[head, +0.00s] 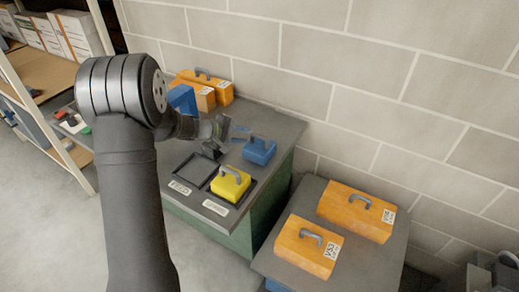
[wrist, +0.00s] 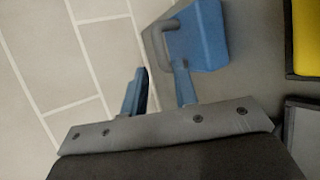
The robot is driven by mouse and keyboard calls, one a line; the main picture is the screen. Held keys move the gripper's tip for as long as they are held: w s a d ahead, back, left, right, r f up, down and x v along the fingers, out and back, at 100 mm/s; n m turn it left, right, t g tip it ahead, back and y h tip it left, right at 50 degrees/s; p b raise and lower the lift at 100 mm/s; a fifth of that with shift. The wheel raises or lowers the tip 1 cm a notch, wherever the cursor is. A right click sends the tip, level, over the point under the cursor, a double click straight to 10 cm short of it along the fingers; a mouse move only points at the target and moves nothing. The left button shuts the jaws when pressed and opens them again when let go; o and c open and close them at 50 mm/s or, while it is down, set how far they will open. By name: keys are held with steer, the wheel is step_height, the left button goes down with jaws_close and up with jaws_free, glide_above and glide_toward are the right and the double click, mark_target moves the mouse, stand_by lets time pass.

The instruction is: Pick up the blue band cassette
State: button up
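The blue cassette (head: 259,151) sits on the dark bench top near its right edge, with a grey handle on top. In the wrist view the blue cassette (wrist: 205,38) is just beyond my fingertips, its grey handle (wrist: 154,47) toward the left. My gripper (head: 238,132) is beside and just left of the cassette in the head view. In the wrist view my gripper (wrist: 159,68) has its two blue fingers apart with nothing clearly between them. I cannot tell whether the right finger touches the cassette.
A yellow cassette (head: 230,184) sits in a front bench recess, beside an empty recess (head: 196,169). Orange cassettes (head: 221,89) stand at the bench back. Two more orange cassettes (head: 308,248) (head: 357,212) lie on a right-hand stand. A block wall rises behind.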

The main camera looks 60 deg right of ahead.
mark_target(257, 136)
steer(key=x, duration=0.8)
steer(key=shift+d+f, duration=0.2)
steer(key=shift+d, duration=0.05)
jaws_close()
steer(key=shift+r, duration=0.1)
stand_by(1.0)
